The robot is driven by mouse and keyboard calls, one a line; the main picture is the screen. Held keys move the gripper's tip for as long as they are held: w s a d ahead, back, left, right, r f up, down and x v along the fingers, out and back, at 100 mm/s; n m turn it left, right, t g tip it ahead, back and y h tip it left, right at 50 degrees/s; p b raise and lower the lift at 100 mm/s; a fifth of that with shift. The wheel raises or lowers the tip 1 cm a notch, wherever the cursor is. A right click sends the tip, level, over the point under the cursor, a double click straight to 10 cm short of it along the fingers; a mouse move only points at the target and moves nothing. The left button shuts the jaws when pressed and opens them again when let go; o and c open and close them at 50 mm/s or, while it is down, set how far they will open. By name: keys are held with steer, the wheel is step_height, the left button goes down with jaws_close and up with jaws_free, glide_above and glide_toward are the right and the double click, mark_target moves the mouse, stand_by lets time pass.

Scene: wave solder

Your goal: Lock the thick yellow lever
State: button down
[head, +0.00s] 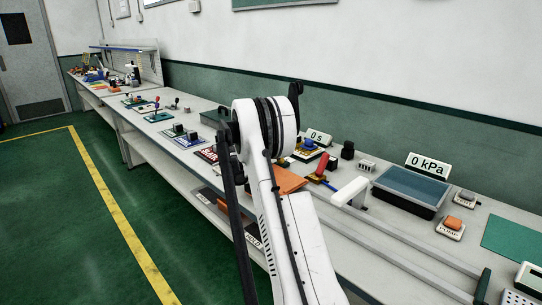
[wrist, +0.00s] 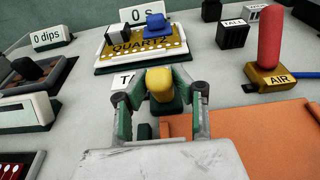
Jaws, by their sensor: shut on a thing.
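The thick yellow lever (wrist: 161,82) shows in the wrist view, just below the middle of the top half. It has a rounded yellow top on a dark green base. My gripper (wrist: 163,92) has one finger on each side of it and is shut on it. A label behind the lever is partly hidden by the left finger. In the head view my white arm covers the lever and the gripper, so neither can be made out there.
A board marked QUARTZ (wrist: 143,45) with a blue knob lies behind the lever. A red handle on a yellow AIR base (wrist: 280,77) stands at right. An orange plate (wrist: 262,135) lies at front right. The "0 dips" display (wrist: 50,30) stands at left.

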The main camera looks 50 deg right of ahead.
steer(key=c, duration=1.4)
jaws_free()
steer(key=shift+c, duration=0.2)
steer(key=v, duration=1.2)
steer(key=shift+f, duration=0.1)
